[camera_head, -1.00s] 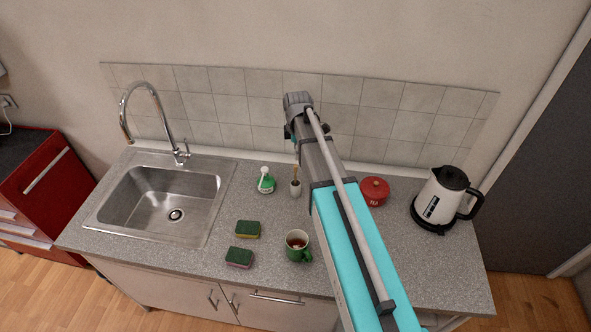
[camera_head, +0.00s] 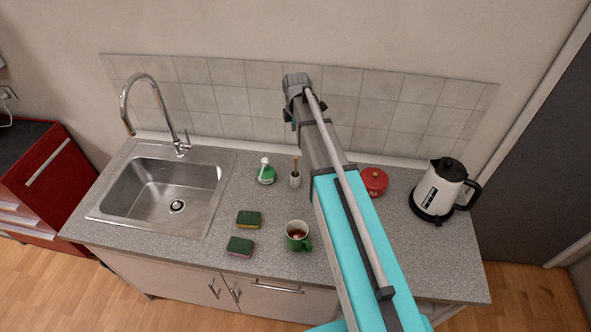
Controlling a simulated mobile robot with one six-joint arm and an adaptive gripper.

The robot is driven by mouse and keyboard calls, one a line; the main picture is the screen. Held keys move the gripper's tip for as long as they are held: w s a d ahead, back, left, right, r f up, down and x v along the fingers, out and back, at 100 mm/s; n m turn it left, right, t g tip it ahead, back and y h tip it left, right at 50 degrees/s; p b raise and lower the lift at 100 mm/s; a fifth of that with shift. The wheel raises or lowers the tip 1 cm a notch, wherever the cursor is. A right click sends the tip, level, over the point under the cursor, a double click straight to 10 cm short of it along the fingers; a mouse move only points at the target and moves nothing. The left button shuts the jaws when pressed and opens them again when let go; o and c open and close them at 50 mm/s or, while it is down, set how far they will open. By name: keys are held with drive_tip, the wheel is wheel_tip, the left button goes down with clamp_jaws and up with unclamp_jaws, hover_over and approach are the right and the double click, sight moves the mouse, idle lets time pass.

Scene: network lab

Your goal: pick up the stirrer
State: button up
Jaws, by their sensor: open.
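A thin brown stick, which looks like the stirrer (camera_head: 296,166), stands nearly upright in a small grey cup (camera_head: 295,181) on the counter. Its lower part is hidden inside the cup. My gripper (camera_head: 290,120) shows only as small dark pieces under the wrist at the end of my arm. In the picture it is just above the stirrer's top end, apart from it. Its jaws are open and hold nothing that I can see. The wrist hides most of it, and I cannot tell its height above the counter.
A green-and-white spray bottle (camera_head: 266,172) stands left of the cup. A green mug (camera_head: 304,244) and two sponges (camera_head: 248,220) lie nearer the front edge. A red pot (camera_head: 373,182) and a kettle (camera_head: 438,190) are at the right. A sink (camera_head: 160,190) is at the left.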

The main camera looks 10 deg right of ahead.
sight(296, 157)
drive_tip(key=shift+f+b, duration=3.6)
drive_tip(key=shift+f, duration=0.25)
drive_tip(key=shift+f, duration=0.1)
drive_tip(key=shift+w+a+f+b, duration=0.1)
drive_tip(key=shift+f+b, duration=2.45)
drive_tip(key=shift+b, duration=0.05)
drive_tip(key=c, duration=0.9)
